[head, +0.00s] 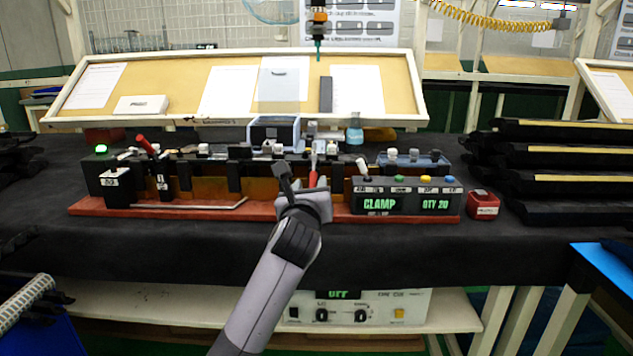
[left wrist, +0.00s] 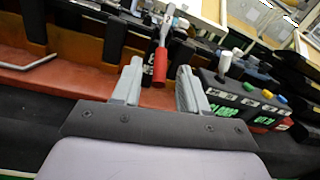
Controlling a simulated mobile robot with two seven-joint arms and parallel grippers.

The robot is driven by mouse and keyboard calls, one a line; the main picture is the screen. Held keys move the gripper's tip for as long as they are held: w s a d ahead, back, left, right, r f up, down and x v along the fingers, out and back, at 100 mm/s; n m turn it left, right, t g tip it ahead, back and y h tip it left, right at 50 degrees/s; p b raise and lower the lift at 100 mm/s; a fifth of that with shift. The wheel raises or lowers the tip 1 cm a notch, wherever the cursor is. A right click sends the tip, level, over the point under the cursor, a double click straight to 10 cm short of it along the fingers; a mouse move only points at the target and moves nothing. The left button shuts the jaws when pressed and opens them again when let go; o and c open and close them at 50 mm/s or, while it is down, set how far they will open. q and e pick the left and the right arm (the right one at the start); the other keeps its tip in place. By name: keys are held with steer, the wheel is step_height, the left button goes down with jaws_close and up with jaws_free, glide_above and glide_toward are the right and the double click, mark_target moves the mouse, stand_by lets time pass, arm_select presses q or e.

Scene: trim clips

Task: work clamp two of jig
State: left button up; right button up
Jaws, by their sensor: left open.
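The jig has a long red base (head: 200,211) with a row of black blocks along it. A clamp with a red handle (head: 313,168) stands near its middle; I take it as clamp two, though its label is not legible. The red handle (left wrist: 160,66) shows upright in the left wrist view, between and just beyond the fingertips. My left gripper (head: 303,183) is open in front of this handle, and I cannot tell whether it touches it. Another clamp, with a tilted red handle (head: 146,145), stands at the jig's left. My right gripper is not in view.
A control box (head: 400,203) at the jig's right end reads CLAMP and QTY 20. A green lamp (head: 101,149) is lit at the left end. A small red box (head: 483,205) and stacked black trim parts (head: 560,165) lie right. The dark table front is clear.

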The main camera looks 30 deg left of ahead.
mark_target(312, 184)
arm_select(q)
steer(key=shift+x, duration=2.4)
steer(key=shift+d, duration=0.1)
jaws_close()
